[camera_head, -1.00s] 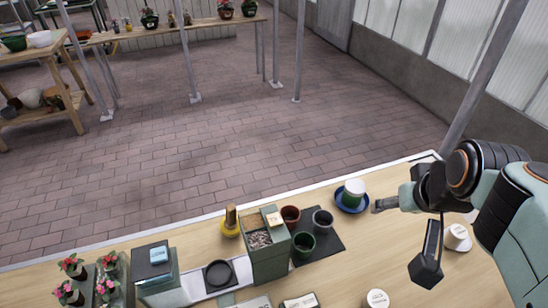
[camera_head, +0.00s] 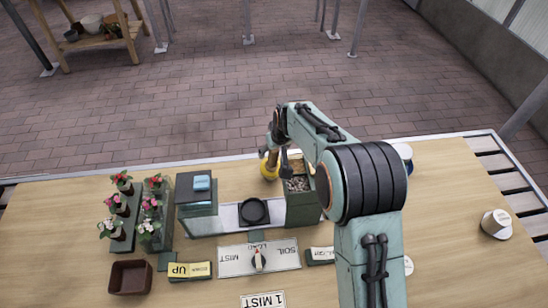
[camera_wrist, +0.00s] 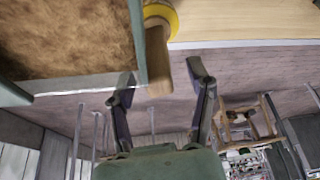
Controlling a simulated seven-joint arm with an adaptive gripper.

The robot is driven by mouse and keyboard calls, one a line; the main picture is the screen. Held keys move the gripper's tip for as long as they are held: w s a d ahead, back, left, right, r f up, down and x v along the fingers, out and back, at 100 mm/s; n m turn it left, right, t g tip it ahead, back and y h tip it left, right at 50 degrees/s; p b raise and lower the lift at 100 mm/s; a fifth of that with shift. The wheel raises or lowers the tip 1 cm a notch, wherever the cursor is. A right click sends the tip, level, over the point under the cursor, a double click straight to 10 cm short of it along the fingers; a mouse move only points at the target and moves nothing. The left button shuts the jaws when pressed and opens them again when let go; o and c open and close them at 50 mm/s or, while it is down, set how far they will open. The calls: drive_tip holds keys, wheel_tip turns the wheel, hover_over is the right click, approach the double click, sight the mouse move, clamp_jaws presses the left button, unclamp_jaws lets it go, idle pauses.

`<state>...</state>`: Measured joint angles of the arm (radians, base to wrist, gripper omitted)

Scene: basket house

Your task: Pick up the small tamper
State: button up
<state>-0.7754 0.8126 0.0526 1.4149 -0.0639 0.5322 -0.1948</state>
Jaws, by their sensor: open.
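The small tamper (camera_head: 269,170) has a yellow base and stands on the table beside the soil bin; my gripper hides most of its handle in the head view. In the wrist view its wooden handle (camera_wrist: 158,62) runs from the yellow base (camera_wrist: 162,14) at the top to between the fingers. My gripper (camera_head: 277,150) is at the handle, above the yellow base. In the wrist view the fingers of my gripper (camera_wrist: 161,76) are open, one on each side of the handle's end. I see no clear contact.
The green soil bin (camera_head: 297,210) stands right beside the tamper. A black round dish (camera_head: 254,211), a green box with a blue block (camera_head: 202,183), potted flowers (camera_head: 122,183) and a control panel (camera_head: 235,262) are to the left and front.

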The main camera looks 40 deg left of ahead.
drive_tip(key=shift+w+a+f, duration=0.15)
drive_tip(key=shift+a+f, duration=0.05)
drive_tip(key=shift+f, duration=0.5)
drive_tip(key=shift+c, duration=0.3)
clamp_jaws()
